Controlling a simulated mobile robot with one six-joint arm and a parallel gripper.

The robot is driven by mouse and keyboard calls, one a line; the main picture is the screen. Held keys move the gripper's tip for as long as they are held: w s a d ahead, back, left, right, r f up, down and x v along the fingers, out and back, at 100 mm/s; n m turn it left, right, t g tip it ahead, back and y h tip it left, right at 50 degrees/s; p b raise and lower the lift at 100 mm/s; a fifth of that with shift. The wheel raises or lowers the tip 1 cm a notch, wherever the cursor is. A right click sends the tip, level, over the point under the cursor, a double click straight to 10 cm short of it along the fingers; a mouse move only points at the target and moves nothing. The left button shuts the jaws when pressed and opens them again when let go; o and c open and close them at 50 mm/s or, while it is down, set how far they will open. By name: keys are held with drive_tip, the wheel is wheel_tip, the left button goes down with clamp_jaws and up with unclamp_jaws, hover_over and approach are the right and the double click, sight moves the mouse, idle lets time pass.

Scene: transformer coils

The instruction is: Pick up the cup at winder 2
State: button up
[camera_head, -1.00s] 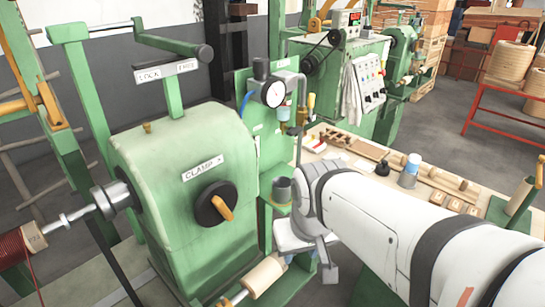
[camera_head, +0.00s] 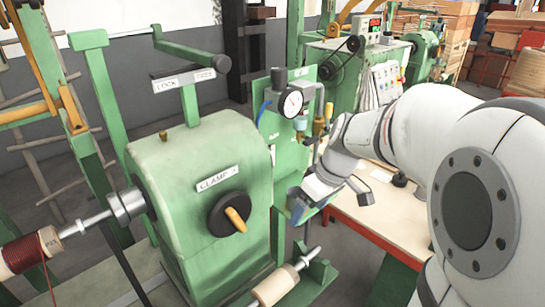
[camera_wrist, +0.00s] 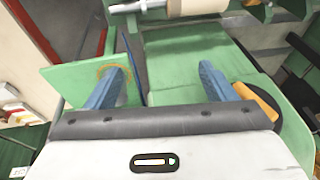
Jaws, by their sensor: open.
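The winder (camera_head: 200,180) is the green machine with the CLAMP plate and a black knob. I cannot make out the cup in either view now; a second ago a dark grey cup stood on the small green shelf beside the winder. The shelf (camera_wrist: 75,78) shows at the left of the wrist view with a brownish ring on it and no cup visible there. My gripper (camera_wrist: 163,72) is open, its blue fingers apart, with no cup visible between them. The left finger overlaps the ring in the picture. In the head view my gripper (camera_head: 298,206) is at the shelf and hides much of it.
A pressure gauge (camera_head: 293,102) with fittings is on the green panel just behind my gripper. The black knob (camera_head: 230,214) with an orange handle sticks out from the winder. A wooden bench (camera_head: 385,213) lies to the right, partly behind my arm.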

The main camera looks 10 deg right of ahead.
sight(296, 200)
drive_tip(key=w+d+f+n+y+p, duration=0.1)
drive_tip(key=w+d+n+y, duration=0.15)
drive_tip(key=w, duration=0.45)
drive_tip(key=w+d+f+n+y, duration=0.1)
drive_tip(key=w+d+f+n, duration=0.1)
drive_tip(key=w+n, duration=0.3)
drive_tip(key=shift+m+t, duration=0.3)
drive_tip(key=shift+m, duration=0.15)
drive_tip(key=x, duration=0.2)
drive_tip(key=w+p+x, duration=0.1)
drive_tip(key=x, duration=0.2)
drive_tip(key=p+x, duration=0.1)
drive_tip(key=x, duration=0.2)
drive_tip(key=shift+w+r, duration=0.15)
drive_tip(key=shift+w, duration=0.2)
drive_tip(key=c, duration=1.1)
